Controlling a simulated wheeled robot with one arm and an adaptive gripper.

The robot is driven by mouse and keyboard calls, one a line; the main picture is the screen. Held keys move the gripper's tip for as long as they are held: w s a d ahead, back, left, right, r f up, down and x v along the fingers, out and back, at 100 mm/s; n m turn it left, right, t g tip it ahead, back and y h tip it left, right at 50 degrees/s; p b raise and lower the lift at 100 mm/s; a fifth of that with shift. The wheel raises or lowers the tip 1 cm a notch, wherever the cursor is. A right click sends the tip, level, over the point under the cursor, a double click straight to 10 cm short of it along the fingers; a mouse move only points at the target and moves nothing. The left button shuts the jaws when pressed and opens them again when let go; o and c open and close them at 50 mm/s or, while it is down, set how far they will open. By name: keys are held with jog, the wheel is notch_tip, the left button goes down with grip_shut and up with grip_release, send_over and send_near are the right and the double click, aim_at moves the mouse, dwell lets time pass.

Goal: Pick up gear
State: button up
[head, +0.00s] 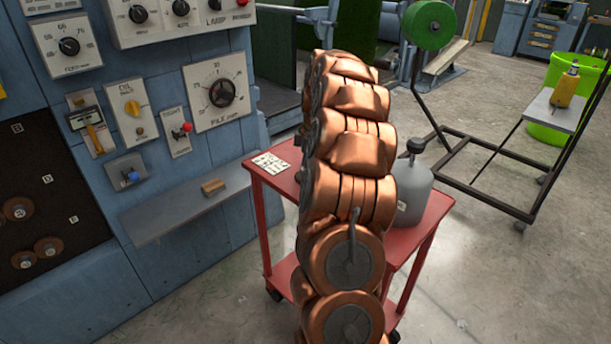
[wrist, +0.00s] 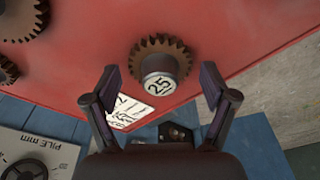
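A brown toothed gear (wrist: 160,65) with a pale round hub marked "25" sits on the red top of a cart (wrist: 235,40) in the wrist view. My gripper (wrist: 162,84) is open and empty, its two fingers spread to the left and right below the gear in the picture. The gear lies ahead of the gap and no finger appears to touch it. Two more brown gears, one larger (wrist: 22,18) and one cut off by the left edge (wrist: 6,70), lie on the red top. In the head view my arm hides these gears and my gripper.
A white card (wrist: 128,112) lies by the left finger. In the head view, the red cart (head: 425,225) also bears a grey canister (head: 413,187). A blue control panel (head: 180,65) with a shelf (head: 190,207) stands left. Open floor lies right.

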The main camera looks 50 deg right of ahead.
jog(key=c, duration=1.2)
jog(key=shift+o, duration=0.2)
jog(key=shift+r, duration=0.2)
